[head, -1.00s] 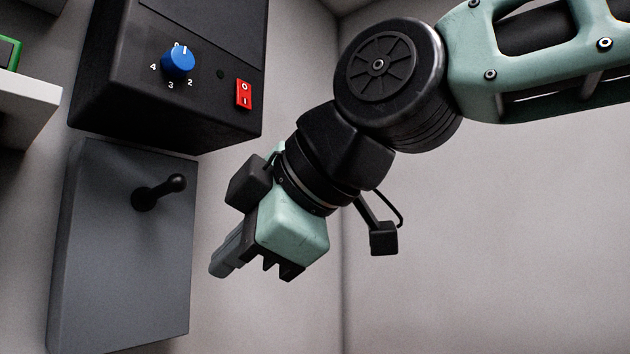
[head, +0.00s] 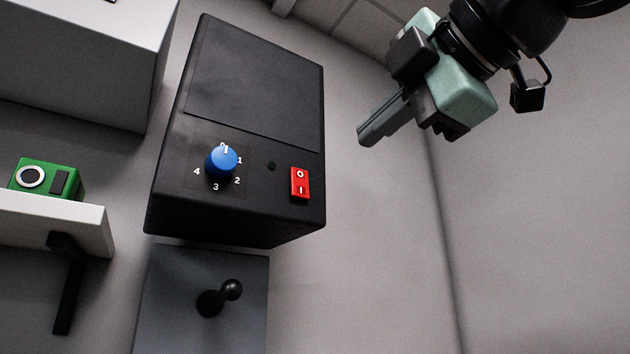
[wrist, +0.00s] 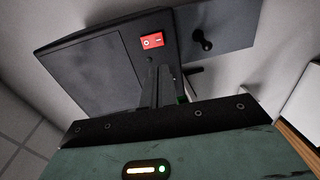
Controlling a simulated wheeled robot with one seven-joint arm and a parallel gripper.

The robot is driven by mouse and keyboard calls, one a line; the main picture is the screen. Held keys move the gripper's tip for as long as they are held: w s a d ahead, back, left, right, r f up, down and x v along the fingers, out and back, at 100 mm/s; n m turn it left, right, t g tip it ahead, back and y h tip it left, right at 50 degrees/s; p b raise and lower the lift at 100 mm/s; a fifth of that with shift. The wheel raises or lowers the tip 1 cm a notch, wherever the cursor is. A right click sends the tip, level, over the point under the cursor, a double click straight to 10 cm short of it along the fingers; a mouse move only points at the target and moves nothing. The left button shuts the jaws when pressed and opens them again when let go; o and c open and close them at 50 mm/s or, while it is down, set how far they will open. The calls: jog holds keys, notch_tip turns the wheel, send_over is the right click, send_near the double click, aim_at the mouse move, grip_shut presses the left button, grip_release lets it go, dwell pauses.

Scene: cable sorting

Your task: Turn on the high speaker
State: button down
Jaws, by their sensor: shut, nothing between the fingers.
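The high speaker (head: 255,95) is a black box on the wall, with a blue knob (head: 221,162) and a red rocker switch (head: 300,184) marked O and I on its front. The knob's white mark points up at 0. A small dark dot (head: 271,166) between knob and switch looks unlit. My gripper (head: 364,138) is shut and empty, to the right of the speaker and higher than the switch, apart from it in the head view. In the wrist view the red switch (wrist: 152,41) shows just beyond my fingertips (wrist: 160,70); the knob is hidden there.
Below the speaker is a grey panel (head: 165,300) with a black knobbed lever (head: 222,296). At left, a white shelf (head: 100,228) holds a green device (head: 45,178), with a pale cabinet (head: 85,60) above. The wall right of the speaker is bare.

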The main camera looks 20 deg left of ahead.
jog(key=p, duration=0.7)
send_near(300, 194)
jog(key=x, duration=0.5)
jog(key=shift+w+r, duration=0.1)
jog(key=shift+w, duration=0.1)
jog(key=shift+x, duration=0.8)
jog(key=shift+a, duration=0.1)
jog(key=shift+b, duration=0.4)
jog(key=shift+a+f+b, duration=0.15)
jog(key=shift+f+b, duration=0.3)
jog(key=shift+b, duration=0.8)
jog(key=shift+w+r+p, duration=0.1)
jog(key=shift+r+p, duration=0.25)
jog(key=shift+p, duration=0.1)
